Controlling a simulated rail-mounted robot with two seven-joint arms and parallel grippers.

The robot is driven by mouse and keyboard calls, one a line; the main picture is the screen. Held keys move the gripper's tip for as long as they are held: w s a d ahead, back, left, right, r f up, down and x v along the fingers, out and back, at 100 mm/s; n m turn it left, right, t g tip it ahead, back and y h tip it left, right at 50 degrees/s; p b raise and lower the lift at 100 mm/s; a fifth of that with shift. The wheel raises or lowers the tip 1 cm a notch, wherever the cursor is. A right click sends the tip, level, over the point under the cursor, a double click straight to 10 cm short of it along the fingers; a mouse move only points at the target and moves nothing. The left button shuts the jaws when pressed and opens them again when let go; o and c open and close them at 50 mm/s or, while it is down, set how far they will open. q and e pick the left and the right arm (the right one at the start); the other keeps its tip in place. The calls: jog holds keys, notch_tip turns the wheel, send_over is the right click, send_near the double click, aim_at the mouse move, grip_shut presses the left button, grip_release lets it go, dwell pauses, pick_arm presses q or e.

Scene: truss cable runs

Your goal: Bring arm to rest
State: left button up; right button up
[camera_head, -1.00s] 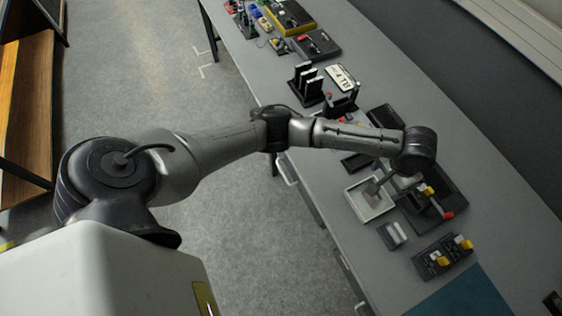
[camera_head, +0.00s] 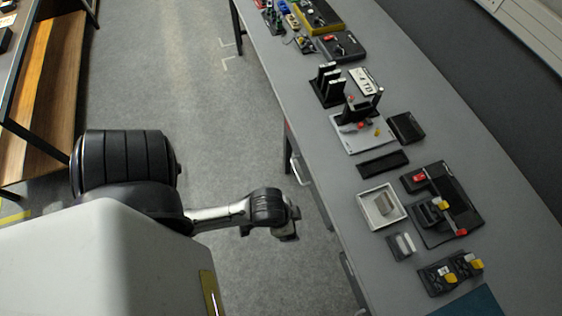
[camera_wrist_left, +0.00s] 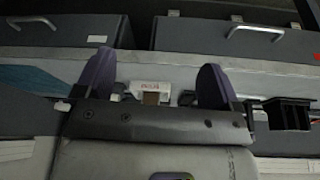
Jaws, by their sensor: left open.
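The left wrist camera faces the table front, with drawer handles (camera_wrist_left: 256,30) at the top. My right gripper is not in view.
On the table are a light tray with a grey block (camera_head: 364,208), a black board with red-tipped parts (camera_head: 466,214), a module with yellow pieces (camera_head: 438,284) and a black rack (camera_head: 318,92). A wooden shelf (camera_head: 50,100) stands far left. The floor between is clear.

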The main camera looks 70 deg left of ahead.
pick_arm(q)
jog(key=shift+s+a+r+y, duration=0.15)
jog(key=shift+s+a+y, duration=0.05)
jog(key=shift+s+a, duration=0.4)
jog(key=shift+s+a+r+y, duration=0.2)
jog(key=shift+s+a, duration=0.25)
jog(key=shift+s, duration=0.2)
notch_tip(320, 180, up, 28)
jog(key=p, duration=2.8)
notch_tip(320, 180, down, 46)
jog(key=b, duration=4.6)
jog(key=shift+o, duration=0.4)
